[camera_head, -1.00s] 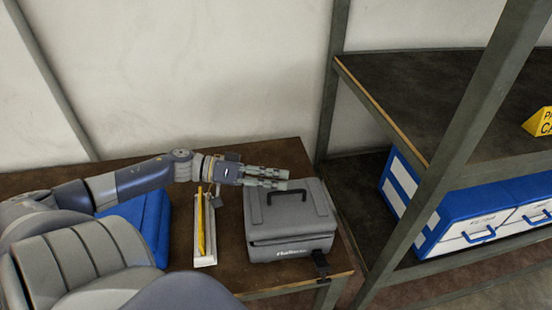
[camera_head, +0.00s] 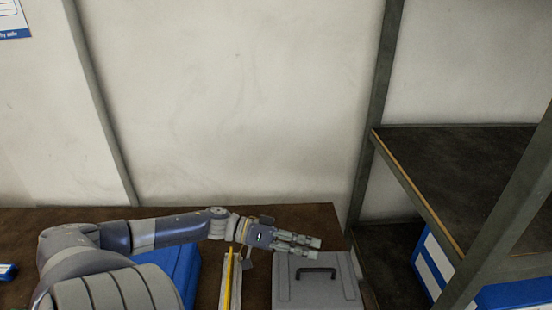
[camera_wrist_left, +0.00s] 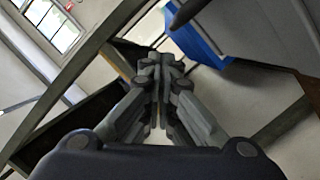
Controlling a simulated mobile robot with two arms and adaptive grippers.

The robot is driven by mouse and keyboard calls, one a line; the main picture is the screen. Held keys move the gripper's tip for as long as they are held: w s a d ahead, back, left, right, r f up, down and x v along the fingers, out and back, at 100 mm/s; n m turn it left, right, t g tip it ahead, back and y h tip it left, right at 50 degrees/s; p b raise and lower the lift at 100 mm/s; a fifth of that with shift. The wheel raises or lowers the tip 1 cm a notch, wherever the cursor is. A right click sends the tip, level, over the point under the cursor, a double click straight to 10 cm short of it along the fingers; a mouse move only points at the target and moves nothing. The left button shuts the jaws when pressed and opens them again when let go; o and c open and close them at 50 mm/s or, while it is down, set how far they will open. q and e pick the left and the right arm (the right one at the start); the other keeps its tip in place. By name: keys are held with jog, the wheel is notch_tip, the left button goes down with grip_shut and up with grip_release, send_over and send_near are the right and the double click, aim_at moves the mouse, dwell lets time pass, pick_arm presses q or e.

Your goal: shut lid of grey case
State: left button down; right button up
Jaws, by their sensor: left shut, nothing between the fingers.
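The grey case (camera_head: 316,290) sits on the brown table at the bottom of the head view, its lid down with a dark handle on top. Its front is cut off by the frame's lower edge. My left gripper (camera_head: 318,243) is shut and empty, at the back edge of the lid in the picture. Whether it touches the lid I cannot tell. In the left wrist view the fingers (camera_wrist_left: 157,90) are together with nothing between them. My right gripper is not in view.
A white tray with a yellow stick (camera_head: 228,280) and a blue case (camera_head: 180,268) lie left of the grey case. A metal shelf (camera_head: 455,170) with blue boxes (camera_head: 510,296) stands at the right. The wall is behind the table (camera_head: 330,216).

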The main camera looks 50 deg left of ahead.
pick_arm(q)
jog(key=a, duration=0.2)
jog(key=r, duration=0.1)
jog(key=shift+s+a+r, duration=0.1)
jog(key=shift+s+a, duration=0.15)
jog(key=shift+a, duration=0.15)
jog(key=p+v, duration=0.1)
jog(key=v, duration=0.6)
jog(key=shift+s+r, duration=0.4)
jog(key=shift+s, duration=0.1)
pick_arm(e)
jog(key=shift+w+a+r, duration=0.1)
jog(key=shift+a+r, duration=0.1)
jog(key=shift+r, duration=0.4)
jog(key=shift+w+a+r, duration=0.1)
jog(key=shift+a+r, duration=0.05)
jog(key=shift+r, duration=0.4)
pick_arm(q)
jog(key=shift+f, duration=0.1)
